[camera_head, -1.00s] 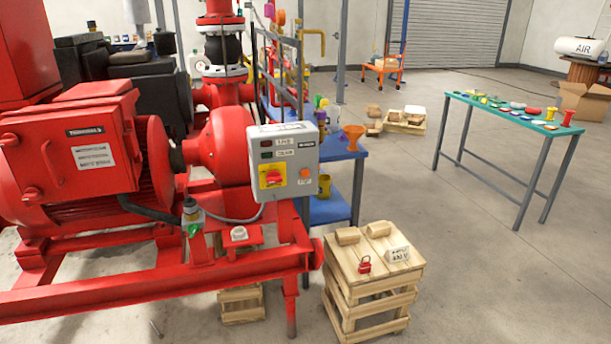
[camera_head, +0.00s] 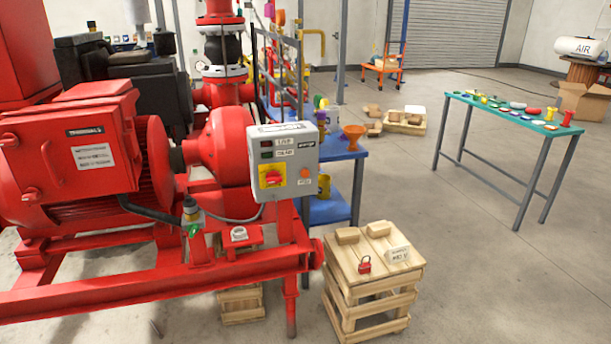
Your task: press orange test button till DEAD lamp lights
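The grey control box (camera_head: 287,165) stands upright at the right end of the red pump skid. Its orange test button (camera_head: 305,173) is at the lower right of its front face. Two small dark lamps with labels sit at the upper left of the face; the lower one, by the label that seems to read DEAD (camera_head: 267,155), looks dark green and not clearly lit. A red rotary switch on a yellow plate (camera_head: 272,177) is below them. Neither gripper is in view.
A wooden crate (camera_head: 373,285) with a red padlock (camera_head: 365,264) and a small sign stands on the floor in front of the skid. A blue bench (camera_head: 345,152) is behind the box. A green-topped table (camera_head: 512,112) stands at the right. The floor between is clear.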

